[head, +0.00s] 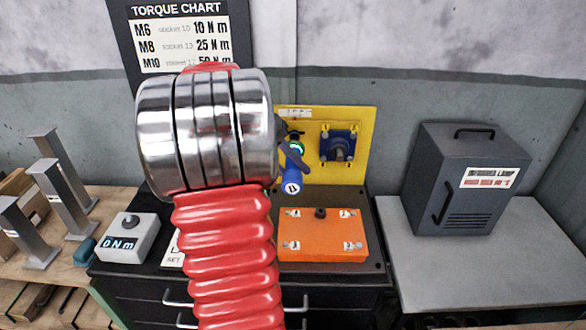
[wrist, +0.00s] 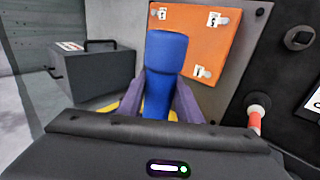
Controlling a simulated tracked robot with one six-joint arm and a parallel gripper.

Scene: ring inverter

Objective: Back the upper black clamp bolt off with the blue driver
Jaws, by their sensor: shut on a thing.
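The blue driver (head: 291,182) points toward the yellow panel (head: 362,118) in the head view, its handle end facing me. In the wrist view its blue handle (wrist: 165,62) stands between two purple-grey fingers. My gripper (wrist: 159,104) is shut on that handle; in the head view my gripper (head: 293,158) is partly behind my arm, at the panel's left part. The driver's tip is hidden, so I cannot tell whether it touches a bolt. I cannot make out the upper black clamp bolt.
An orange box (head: 322,247) with white tags lies below the panel on a black cabinet. A dark grey lamp box (head: 467,180) stands right on a grey bench. My red arm covers the middle.

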